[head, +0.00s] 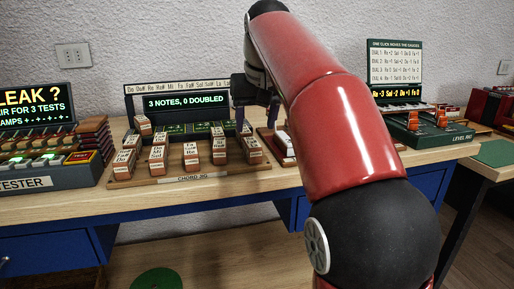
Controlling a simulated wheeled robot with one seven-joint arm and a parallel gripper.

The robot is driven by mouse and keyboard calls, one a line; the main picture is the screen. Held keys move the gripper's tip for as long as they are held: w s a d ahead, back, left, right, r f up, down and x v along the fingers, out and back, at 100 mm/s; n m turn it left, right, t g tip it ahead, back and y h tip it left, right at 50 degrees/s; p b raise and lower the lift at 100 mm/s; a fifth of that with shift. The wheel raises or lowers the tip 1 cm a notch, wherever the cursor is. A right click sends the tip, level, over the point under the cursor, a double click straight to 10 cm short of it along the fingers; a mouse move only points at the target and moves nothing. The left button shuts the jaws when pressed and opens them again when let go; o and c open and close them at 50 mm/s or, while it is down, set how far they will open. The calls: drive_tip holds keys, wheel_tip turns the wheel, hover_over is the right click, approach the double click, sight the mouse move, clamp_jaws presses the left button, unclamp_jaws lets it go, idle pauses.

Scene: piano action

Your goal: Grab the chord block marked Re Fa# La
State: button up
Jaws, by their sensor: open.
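Several wooden chord blocks with white label faces stand in rows on the wooden chord jig tray (215,178), left of centre in the head view. A middle front block (191,157) has a label that seems to include "Re". The labels are too small to tell surely which block reads Re Fa# La. Other blocks stand at the left (123,164) and at the right (251,149). My gripper (256,119) is open, fingers down, above the back right part of the jig. No block shows between its fingers. My red arm hides what lies behind it.
A display reading "3 NOTES, 0 DOUBLED" (186,102) stands behind the blocks. A tester box (45,176) is at the left, and a level pad unit (436,135) at the right. White-topped pieces (282,143) lie beside the jig, partly behind my arm.

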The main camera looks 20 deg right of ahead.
sight(252, 142)
drive_tip(key=b+x, duration=0.1)
drive_tip(key=x, duration=0.6)
drive_tip(key=shift+w+a+f, duration=0.1)
drive_tip(key=shift+a+f, duration=0.05)
drive_tip(key=shift+f, duration=0.05)
drive_tip(key=c, duration=1.1)
drive_tip(key=shift+o, duration=0.2)
drive_tip(key=shift+r, duration=0.15)
